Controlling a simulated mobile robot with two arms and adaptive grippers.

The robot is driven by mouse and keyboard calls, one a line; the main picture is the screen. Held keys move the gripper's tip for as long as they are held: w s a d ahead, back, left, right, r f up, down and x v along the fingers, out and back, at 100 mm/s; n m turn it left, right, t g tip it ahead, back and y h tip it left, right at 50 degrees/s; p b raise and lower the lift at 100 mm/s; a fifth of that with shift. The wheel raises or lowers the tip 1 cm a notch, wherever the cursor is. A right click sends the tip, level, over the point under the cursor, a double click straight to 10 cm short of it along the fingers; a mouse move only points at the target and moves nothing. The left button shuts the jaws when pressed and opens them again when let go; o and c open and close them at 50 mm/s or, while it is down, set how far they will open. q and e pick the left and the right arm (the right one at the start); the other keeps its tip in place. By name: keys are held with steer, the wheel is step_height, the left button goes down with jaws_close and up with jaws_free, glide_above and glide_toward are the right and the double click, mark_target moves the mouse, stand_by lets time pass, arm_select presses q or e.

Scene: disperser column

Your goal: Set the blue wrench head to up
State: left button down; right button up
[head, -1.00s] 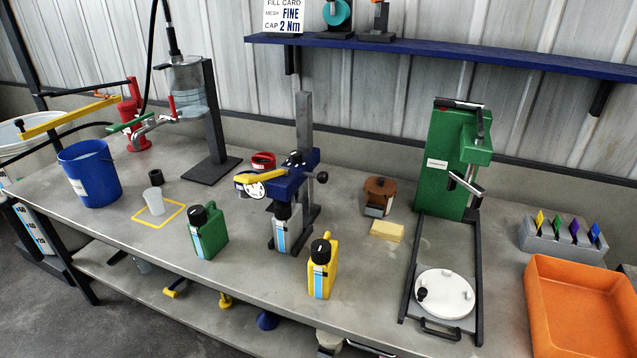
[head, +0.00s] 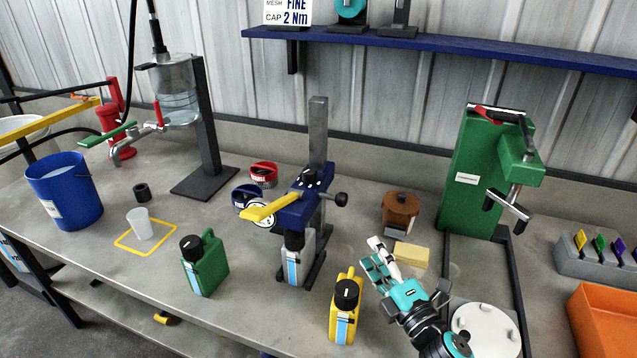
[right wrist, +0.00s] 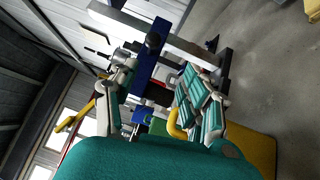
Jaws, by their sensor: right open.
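The blue wrench head (head: 303,195) sits on a grey upright post, with a yellow handle (head: 268,207) pointing left and toward the front, and a black knob on its right. A white dial shows under the handle. My left gripper is out of view.
A yellow jug (head: 344,312) stands just left of my right gripper, and a green jug (head: 204,265) farther left. A green press (head: 480,175) stands to the right.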

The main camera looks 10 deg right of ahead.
steer(key=w, duration=0.1)
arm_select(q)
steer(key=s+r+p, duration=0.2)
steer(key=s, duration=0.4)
arm_select(e)
glide_toward(340, 205)
steer(key=x, duration=0.2)
steer(key=shift+n, duration=0.3)
steer(key=p+x, duration=0.1)
steer(key=x, duration=0.6)
steer(key=shift+r, duration=0.15)
steer(key=shift+x, duration=1.1)
steer(key=shift+w, duration=0.35)
steer(key=shift+w+a+y, duration=0.1)
steer(key=shift+y, duration=0.2)
jaws_close()
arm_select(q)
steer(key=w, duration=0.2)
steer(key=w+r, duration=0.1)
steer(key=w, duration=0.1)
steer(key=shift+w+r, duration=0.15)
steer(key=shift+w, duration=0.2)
